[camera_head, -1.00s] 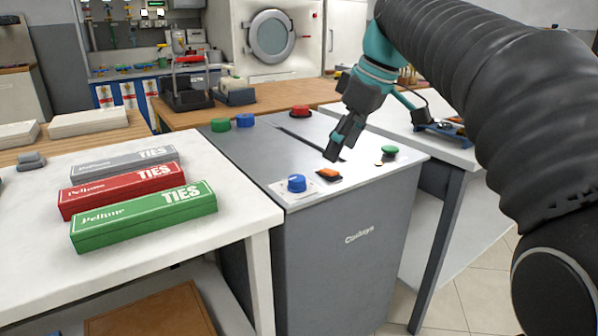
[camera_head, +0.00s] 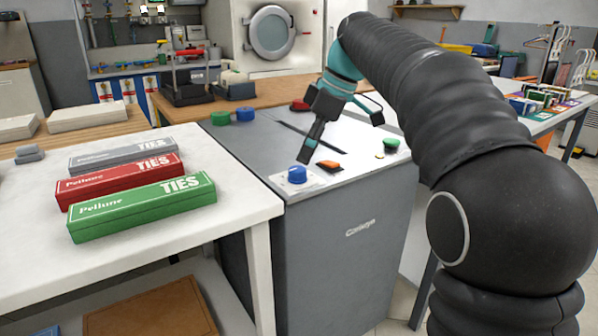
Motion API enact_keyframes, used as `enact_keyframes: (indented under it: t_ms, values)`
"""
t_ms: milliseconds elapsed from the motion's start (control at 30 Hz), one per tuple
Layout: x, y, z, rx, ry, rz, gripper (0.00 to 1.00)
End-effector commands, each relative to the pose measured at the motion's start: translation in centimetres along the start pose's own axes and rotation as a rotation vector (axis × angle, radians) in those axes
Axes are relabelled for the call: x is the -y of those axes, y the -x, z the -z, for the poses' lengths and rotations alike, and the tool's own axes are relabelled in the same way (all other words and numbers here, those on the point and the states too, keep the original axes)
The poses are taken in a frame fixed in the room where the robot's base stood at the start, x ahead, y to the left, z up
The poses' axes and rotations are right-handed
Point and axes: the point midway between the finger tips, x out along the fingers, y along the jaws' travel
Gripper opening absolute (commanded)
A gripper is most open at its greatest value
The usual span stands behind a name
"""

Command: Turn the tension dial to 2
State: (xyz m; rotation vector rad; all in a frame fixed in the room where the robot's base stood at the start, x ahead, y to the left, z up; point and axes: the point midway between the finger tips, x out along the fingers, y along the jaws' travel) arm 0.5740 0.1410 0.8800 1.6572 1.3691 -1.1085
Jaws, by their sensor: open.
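A grey machine (camera_head: 345,220) with a flat metal top carries several coloured controls. A blue dial (camera_head: 297,174) sits on a white plate at its front left corner; I cannot read any markings on the plate. I cannot tell from a label which control is the tension dial. An orange control (camera_head: 328,165) is right of the blue dial, and a green one (camera_head: 391,145) is farther right. My gripper (camera_head: 304,158) is open, pointing down just behind and slightly right of the blue dial, apart from the orange control. Its fingers are seen edge-on and hold nothing.
Green (camera_head: 220,118) and blue (camera_head: 245,114) knobs and a red button (camera_head: 300,104) stand at the machine's back. A white table (camera_head: 235,205) with grey, red and green tie boxes (camera_head: 145,207) adjoins on the left. A wooden counter (camera_head: 190,114) lies behind.

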Motion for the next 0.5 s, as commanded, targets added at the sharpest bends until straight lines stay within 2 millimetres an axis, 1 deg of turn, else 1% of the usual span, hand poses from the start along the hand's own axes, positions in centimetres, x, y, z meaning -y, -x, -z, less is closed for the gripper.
enact_keyframes:
  t_ms: [33,200,333,500]
  values:
    - [0.0,-1.1,-0.1,0.000,0.000,0.002,0.67]
    - [0.1,-3.5,0.0,0.000,0.000,0.001,0.67]
    - [0.0,-4.6,0.0,0.000,-0.001,0.000,0.67]
    - [0.0,-5.1,0.0,-0.001,-0.001,-0.002,0.67]
